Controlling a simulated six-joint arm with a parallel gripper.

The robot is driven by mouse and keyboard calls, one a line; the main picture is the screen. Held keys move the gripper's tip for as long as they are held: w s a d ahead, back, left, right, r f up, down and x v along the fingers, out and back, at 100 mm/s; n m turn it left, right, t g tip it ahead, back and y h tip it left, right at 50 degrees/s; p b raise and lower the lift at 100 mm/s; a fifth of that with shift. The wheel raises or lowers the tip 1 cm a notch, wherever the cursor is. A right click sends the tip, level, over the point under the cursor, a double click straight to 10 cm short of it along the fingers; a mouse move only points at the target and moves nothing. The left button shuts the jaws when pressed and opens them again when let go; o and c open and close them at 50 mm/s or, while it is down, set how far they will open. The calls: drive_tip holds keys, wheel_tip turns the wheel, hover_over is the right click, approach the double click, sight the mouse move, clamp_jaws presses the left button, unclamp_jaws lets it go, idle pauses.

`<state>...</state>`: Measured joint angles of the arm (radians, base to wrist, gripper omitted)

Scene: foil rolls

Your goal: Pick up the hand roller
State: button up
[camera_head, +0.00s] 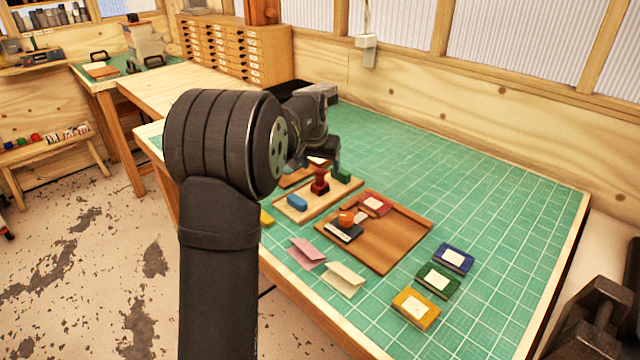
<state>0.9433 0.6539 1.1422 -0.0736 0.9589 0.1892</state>
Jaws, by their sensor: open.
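A small item with an orange grip and a black and white body (343,233) lies on the brown wooden tray (390,250); it looks most like the hand roller, but it is too small to be sure. My gripper (324,158) is at the end of the arm, up and left of this item in the picture, near a red upright stamp-like piece (320,183). The gripper is open and I see nothing held in it. My arm hides part of the table's left side.
A red pad (373,205) shares the tray. A smaller board (318,205) bears a blue block (297,202). The green mat (500,200) is clear at right.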

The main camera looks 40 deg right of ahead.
sight(322, 173)
drive_tip(key=x, duration=0.3)
drive_tip(key=shift+f, duration=0.15)
drive_tip(key=shift+w+a+x, duration=0.1)
drive_tip(key=shift+x, duration=1.25)
drive_tip(key=shift+w+a+x, duration=0.15)
drive_tip(key=shift+x, duration=1.2)
drive_tip(key=c, duration=1.3)
